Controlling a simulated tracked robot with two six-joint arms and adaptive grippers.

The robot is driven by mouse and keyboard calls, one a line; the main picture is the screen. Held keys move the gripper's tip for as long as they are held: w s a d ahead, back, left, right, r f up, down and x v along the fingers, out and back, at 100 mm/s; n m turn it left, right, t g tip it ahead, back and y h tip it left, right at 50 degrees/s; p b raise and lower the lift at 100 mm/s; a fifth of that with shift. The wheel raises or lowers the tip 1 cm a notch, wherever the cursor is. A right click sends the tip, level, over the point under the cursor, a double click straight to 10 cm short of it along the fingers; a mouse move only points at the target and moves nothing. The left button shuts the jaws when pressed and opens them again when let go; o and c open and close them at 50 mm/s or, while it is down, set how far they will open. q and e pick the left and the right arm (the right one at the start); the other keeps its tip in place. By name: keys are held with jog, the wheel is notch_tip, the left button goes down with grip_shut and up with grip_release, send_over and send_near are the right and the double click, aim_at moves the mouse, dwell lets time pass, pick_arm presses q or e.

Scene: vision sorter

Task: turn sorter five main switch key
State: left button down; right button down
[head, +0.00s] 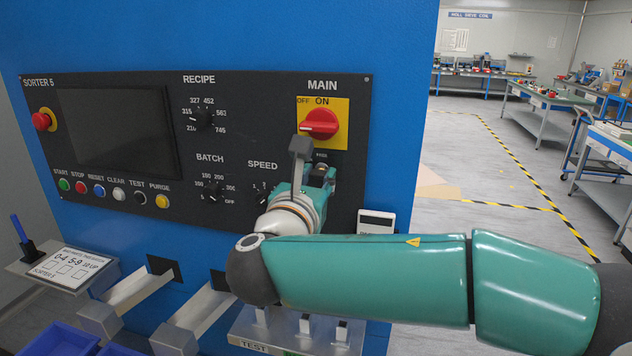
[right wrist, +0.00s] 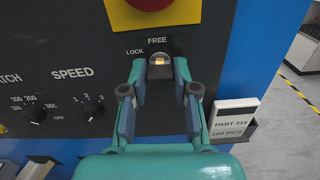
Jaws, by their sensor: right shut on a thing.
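The Sorter 5 control panel (head: 230,90) fills the left and middle of the head view. Its red main switch (head: 320,123) sits on a yellow plate marked OFF and ON, its handle lying nearly level. Just below it is the key lock, marked LOCK and FREE in the right wrist view, with the small key (right wrist: 159,60) in it. In the head view the fingers hide the key. My left gripper is out of view.
The SPEED knob (right wrist: 89,109) is left of the gripper. A card holder (right wrist: 232,118) sticks out at the right. Blue bins (head: 65,339) and chutes (head: 140,287) lie below the panel. Open floor and workbenches (head: 548,108) lie to the right.

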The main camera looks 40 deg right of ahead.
jog(key=shift+f+m+b, duration=0.2)
jog(key=shift+m+b, duration=7.35)
jog(key=shift+m, duration=1.05)
jog(key=c, duration=0.9)
grip_release()
jog(key=shift+r, duration=0.1)
